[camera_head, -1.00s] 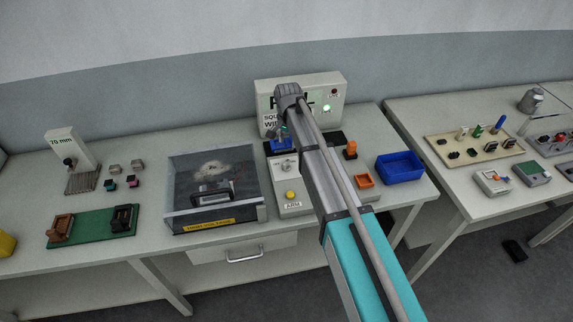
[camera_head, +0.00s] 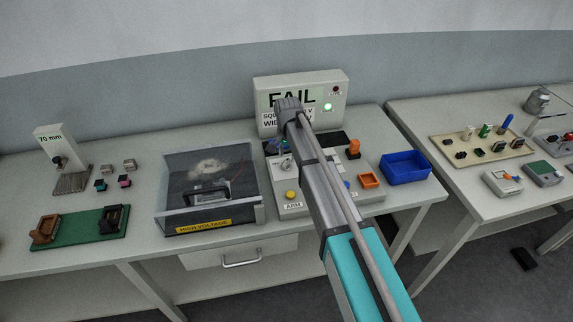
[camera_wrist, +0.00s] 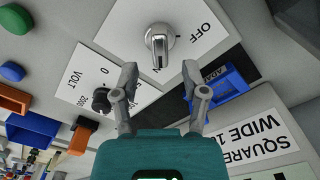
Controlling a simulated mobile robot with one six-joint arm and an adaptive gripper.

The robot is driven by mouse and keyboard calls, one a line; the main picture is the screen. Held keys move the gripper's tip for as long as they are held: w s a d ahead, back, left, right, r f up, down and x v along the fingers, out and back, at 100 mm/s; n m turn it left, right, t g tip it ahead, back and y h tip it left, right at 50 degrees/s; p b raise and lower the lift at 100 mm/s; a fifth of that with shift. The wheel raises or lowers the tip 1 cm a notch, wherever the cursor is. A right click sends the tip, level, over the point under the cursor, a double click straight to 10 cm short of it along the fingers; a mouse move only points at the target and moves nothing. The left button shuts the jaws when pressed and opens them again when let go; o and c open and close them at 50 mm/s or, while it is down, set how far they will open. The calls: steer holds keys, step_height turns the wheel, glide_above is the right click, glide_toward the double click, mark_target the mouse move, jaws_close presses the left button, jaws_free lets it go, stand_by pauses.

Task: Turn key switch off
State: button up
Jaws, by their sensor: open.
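The silver key switch (camera_wrist: 160,45) stands on a white plate at the top middle of the wrist view. Its OFF label (camera_wrist: 202,32) is to the right, upside down. The handle points down the picture, toward a label that is mostly hidden. My gripper (camera_wrist: 160,68) is open and empty, its fingertips just short of the switch on either side and apart from it. In the head view the switch (camera_head: 287,163) shows on the panel, left of my arm; my fingers there are mostly hidden.
A black VOLT knob (camera_wrist: 101,100) is close to my left finger and a blue adapter (camera_wrist: 222,86) close to the right one. The display (camera_head: 265,98) reads FAIL, with a green lamp lit. A yellow button (camera_head: 290,195) and a high-voltage box (camera_head: 212,228) are nearby.

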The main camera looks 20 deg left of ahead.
steer(key=shift+f+b, duration=1.15)
steer(key=shift+f, duration=0.35)
